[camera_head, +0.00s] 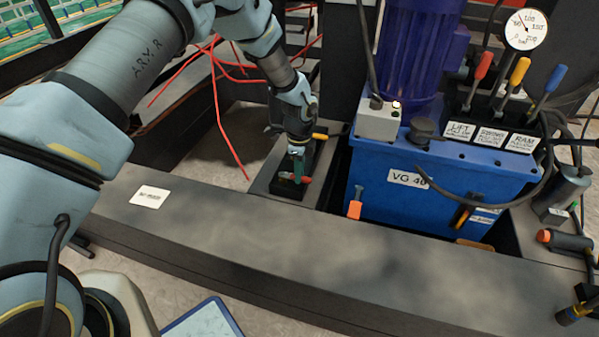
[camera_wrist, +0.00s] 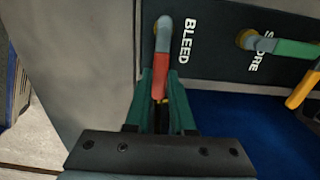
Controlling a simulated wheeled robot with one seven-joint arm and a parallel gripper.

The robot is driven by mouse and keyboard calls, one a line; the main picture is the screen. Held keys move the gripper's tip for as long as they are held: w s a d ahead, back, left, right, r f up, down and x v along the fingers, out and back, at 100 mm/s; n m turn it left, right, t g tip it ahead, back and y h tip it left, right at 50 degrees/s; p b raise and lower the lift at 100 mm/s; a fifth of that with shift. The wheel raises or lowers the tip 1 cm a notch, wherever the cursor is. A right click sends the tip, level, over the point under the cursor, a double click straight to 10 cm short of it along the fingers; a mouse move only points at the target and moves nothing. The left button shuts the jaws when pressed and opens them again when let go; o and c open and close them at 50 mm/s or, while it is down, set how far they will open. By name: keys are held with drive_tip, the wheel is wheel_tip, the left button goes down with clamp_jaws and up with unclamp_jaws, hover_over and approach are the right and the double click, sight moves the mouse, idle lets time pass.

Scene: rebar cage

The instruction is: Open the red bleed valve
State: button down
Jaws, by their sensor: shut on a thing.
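The bleed valve (camera_wrist: 163,35) sits on a dark panel beside the white word BLEED in the wrist view. Its grey lever ends in a red handle (camera_wrist: 161,75) that points down toward my gripper (camera_wrist: 160,92). The green fingers stand on both sides of the red handle and are shut on it. In the head view my gripper (camera_head: 297,168) reaches down to the small black valve block (camera_head: 288,188) left of the blue tank. The red handle (camera_head: 304,180) shows there at the fingertips. The fingers partly hide the handle's end.
A green-handled valve (camera_wrist: 295,50) and a yellow handle (camera_wrist: 302,90) are right of the bleed valve. The blue tank (camera_head: 440,190) carries red, yellow and blue levers and a gauge (camera_head: 525,30). A dark beam (camera_head: 220,235) runs in front; red rods (camera_head: 225,110) lie behind.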

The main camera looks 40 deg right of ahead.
drive_tip(key=shift+w+d, duration=0.1)
drive_tip(key=n, duration=0.2)
drive_tip(key=w+d+n, duration=0.1)
drive_tip(key=n, duration=0.1)
drive_tip(key=shift+w+d+n, duration=0.15)
drive_tip(key=shift+n, duration=0.15)
drive_tip(key=w+n, duration=0.1)
drive_tip(key=n, duration=0.1)
drive_tip(key=w+n, duration=0.1)
drive_tip(key=n, duration=0.1)
drive_tip(key=shift+d+n, duration=0.3)
drive_tip(key=shift+d, duration=0.1)
drive_tip(key=n, duration=0.1)
drive_tip(key=w+n, duration=0.1)
drive_tip(key=n, duration=0.1)
drive_tip(key=shift+w+n, duration=0.3)
drive_tip(key=shift+w+a+n+p, duration=0.2)
drive_tip(key=shift+w+n, duration=0.35)
drive_tip(key=shift+n, duration=0.75)
drive_tip(key=shift+w+a+n+p, duration=0.15)
drive_tip(key=shift+w+n, duration=0.4)
drive_tip(key=shift+n, duration=0.75)
drive_tip(key=c, duration=0.8)
unclamp_jaws()
drive_tip(key=shift+o, duration=0.2)
drive_tip(key=shift+r, duration=0.1)
wheel_tip(320, 180, up, 11)
drive_tip(key=p, duration=0.1)
drive_tip(key=shift+f, duration=0.2)
